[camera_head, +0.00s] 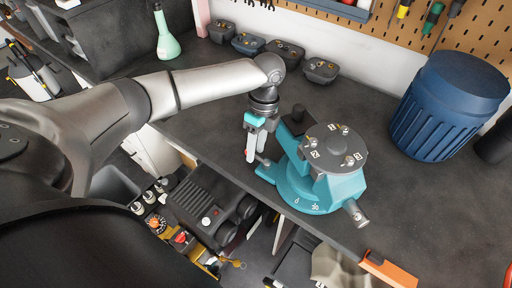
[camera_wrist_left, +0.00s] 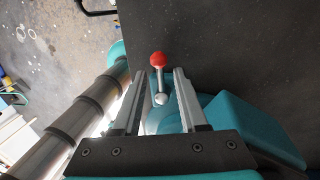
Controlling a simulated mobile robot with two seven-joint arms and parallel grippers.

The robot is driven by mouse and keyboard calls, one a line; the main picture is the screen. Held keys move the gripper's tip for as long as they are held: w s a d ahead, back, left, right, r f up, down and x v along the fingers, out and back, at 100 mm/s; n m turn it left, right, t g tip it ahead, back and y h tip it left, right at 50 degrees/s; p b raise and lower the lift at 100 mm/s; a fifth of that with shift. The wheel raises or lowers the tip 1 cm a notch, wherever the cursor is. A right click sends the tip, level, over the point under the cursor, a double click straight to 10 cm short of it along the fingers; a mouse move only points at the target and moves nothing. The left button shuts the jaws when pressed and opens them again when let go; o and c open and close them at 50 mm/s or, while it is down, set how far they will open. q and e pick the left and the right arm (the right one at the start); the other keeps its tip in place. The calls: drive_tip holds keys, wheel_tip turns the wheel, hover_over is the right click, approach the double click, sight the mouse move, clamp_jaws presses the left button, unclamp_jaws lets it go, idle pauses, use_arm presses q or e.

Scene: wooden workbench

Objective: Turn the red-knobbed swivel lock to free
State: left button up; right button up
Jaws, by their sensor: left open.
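A teal swivel vise (camera_head: 305,192) with a round grey top stands near the front edge of the workbench. In the left wrist view, its swivel lock is a short metal lever with a red knob (camera_wrist_left: 158,58), joined to a silver ball at the teal base (camera_wrist_left: 190,108). My left gripper (camera_head: 251,156) points down at the vise's left side in the head view. It is open, with its two fingers either side of the lever and gaps visible on both sides. The red knob is hidden in the head view. My right gripper is not in view.
The dark bench top (camera_head: 390,190) is clear right of the vise. A blue ribbed bin (camera_head: 447,105) stands at the right. Several small dark bins (camera_head: 285,52) and a green bottle (camera_head: 165,38) line the back. An orange-handled item (camera_head: 388,268) sits at the front edge.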

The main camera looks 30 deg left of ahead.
use_arm(q)
drive_tip(key=shift+f, duration=0.2)
drive_tip(key=shift+c, duration=0.2)
clamp_jaws()
idle(0.4)
